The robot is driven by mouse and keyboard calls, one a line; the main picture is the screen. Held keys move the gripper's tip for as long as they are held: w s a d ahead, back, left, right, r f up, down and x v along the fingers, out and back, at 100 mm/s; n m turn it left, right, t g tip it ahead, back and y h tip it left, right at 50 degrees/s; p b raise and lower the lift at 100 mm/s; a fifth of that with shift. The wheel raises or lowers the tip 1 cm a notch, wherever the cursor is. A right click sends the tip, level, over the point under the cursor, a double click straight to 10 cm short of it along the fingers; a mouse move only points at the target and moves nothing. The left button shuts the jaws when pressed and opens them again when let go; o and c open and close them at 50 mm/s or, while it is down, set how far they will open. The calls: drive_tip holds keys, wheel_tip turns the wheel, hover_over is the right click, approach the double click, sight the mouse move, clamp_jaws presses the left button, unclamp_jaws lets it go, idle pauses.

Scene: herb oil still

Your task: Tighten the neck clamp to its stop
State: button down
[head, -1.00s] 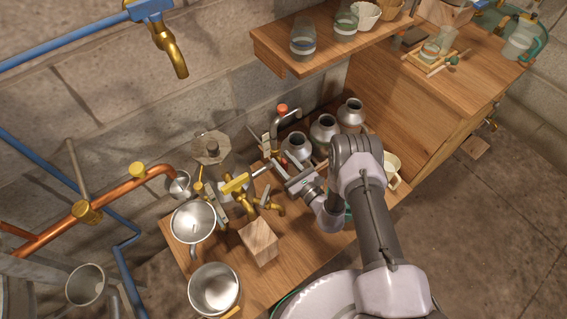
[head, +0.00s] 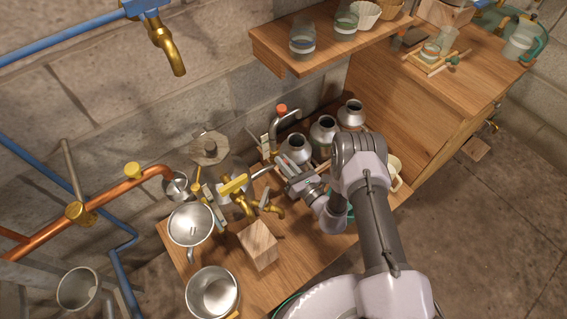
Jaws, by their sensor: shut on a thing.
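My gripper (head: 286,168) is over the back of the wooden bench, left of the metal cans. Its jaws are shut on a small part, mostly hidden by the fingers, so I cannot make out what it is. A grey bent pipe (head: 262,171) runs from the left up to the jaws. A yellow bar (head: 233,185) sits left of it, among brass fittings beside the octagonal metal pot (head: 210,148). I cannot tell for certain which of these parts is the neck clamp, nor how tight it is.
Metal cans (head: 322,131) stand close behind my gripper. A red-topped bent pipe (head: 281,110) rises behind it. A wooden block (head: 258,243) and a metal pot (head: 212,291) stand in front. A shelf (head: 325,50) with glasses overhangs the back. The bench (head: 300,262) is clear at the front right.

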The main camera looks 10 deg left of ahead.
drive_tip(key=shift+w+d+f+m+b, duration=0.15)
drive_tip(key=shift+m+b, duration=0.25)
drive_tip(key=shift+m, duration=0.2)
drive_tip(key=shift+a+f+m+b, duration=0.15)
drive_tip(key=shift+m+b, duration=0.25)
drive_tip(key=shift+m, duration=0.2)
drive_tip(key=shift+d+r+m, duration=0.15)
drive_tip(key=shift+m, duration=0.35)
drive_tip(key=m, duration=0.3)
drive_tip(key=shift+w+d+f+m, duration=0.1)
drive_tip(key=shift+f+m, duration=0.1)
drive_tip(key=shift+m, duration=0.1)
drive_tip(key=m, duration=0.5)
drive_tip(key=f+m, duration=0.1)
drive_tip(key=m, duration=0.1)
drive_tip(key=shift+w+d, duration=0.1)
drive_tip(key=c, duration=1.4)
unclamp_jaws()
drive_tip(key=shift+o, duration=0.2)
drive_tip(key=shift+r, duration=0.1)
